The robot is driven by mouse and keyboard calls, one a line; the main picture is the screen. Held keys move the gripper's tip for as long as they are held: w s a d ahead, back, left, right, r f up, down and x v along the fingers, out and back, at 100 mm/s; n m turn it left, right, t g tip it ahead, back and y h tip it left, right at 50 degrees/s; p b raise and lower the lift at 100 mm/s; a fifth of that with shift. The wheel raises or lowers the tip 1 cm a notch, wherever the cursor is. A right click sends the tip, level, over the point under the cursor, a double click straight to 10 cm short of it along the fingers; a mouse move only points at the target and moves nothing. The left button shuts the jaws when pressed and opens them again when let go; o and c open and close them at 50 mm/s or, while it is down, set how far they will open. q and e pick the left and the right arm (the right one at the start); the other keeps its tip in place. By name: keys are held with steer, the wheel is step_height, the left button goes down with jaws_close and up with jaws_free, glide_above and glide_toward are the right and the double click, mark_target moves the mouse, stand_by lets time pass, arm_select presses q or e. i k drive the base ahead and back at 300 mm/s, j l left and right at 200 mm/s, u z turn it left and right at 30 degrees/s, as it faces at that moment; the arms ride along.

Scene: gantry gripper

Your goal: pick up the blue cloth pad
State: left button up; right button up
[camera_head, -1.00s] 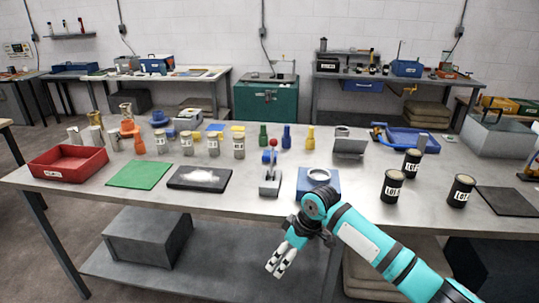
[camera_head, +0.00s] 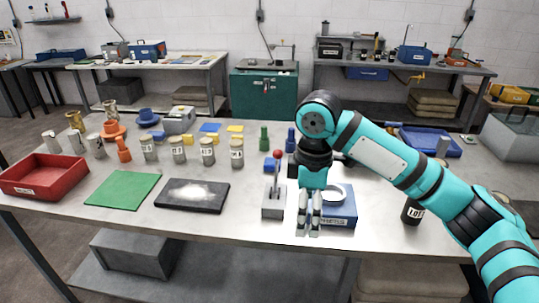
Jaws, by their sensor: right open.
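My right gripper (camera_head: 308,229) is in front of the table's middle, fingers pointing down, with a narrow gap between them and nothing in it. A small flat blue pad (camera_head: 209,127) lies at the back of the table, left of centre, next to a yellow one (camera_head: 235,128). It looks like the cloth pad, but its material is too small to tell. The gripper is well to the right of it and nearer to me. A blue block (camera_head: 342,211) with a white ring on top is just right of the fingers and partly hidden by them. My left gripper is not in view.
A grey lever stand (camera_head: 273,204) with a red knob is close left of the gripper. Several labelled jars (camera_head: 207,152) stand in front of the blue pad. A black mat (camera_head: 193,194), a green mat (camera_head: 123,188) and a red tray (camera_head: 45,176) lie at left.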

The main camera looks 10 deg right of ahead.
mark_target(268, 166)
steer(key=i, duration=1.4)
